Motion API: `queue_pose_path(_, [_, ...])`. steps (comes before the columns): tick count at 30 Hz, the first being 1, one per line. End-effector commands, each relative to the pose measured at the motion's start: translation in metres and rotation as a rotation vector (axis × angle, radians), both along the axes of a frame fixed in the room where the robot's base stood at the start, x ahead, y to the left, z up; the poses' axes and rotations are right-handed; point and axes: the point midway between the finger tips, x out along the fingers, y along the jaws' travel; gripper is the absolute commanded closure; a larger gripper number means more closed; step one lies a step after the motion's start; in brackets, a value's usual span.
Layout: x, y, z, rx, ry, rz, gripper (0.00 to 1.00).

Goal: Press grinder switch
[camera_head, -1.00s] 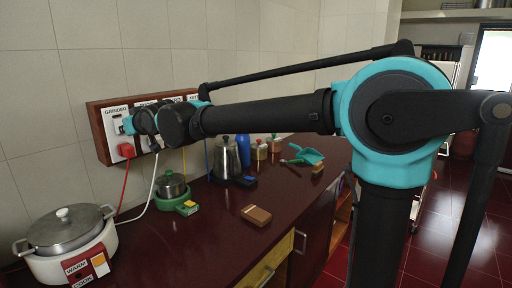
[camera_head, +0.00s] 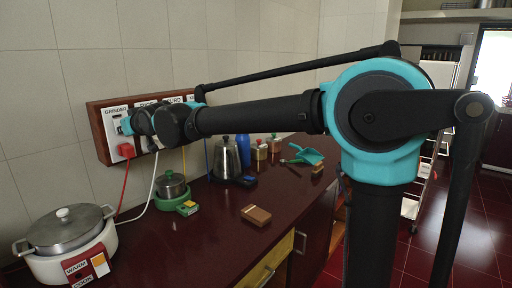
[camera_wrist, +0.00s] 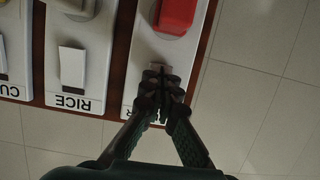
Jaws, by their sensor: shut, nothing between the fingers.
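The grinder switch (camera_wrist: 160,68) is a pale rocker on the white grinder panel in the wrist view, partly hidden behind my fingertips. My gripper (camera_wrist: 160,88) is shut and empty, with its tips right at the switch; I cannot tell whether they press on it. The grinder's red plug (camera_wrist: 177,14) sits in the same panel, beyond the switch. In the head view the wooden switch board (camera_head: 103,151) is on the wall at left, with the GRINDER label at its left end. My arm reaches across to this end and hides much of the board.
The rice switch (camera_wrist: 72,68) is on the neighbouring panel. The red plug's cord hangs to the counter (camera_head: 225,225).

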Motion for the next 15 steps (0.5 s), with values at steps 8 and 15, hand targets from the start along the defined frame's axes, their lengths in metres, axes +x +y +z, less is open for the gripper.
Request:
queue_pose_path(8, [0.001, 0.001, 0.001, 0.001, -0.001, 0.000, 1.00])
queue_pose_path(15, [-0.007, -0.009, 0.008, 0.000, 0.000, 0.000, 1.00])
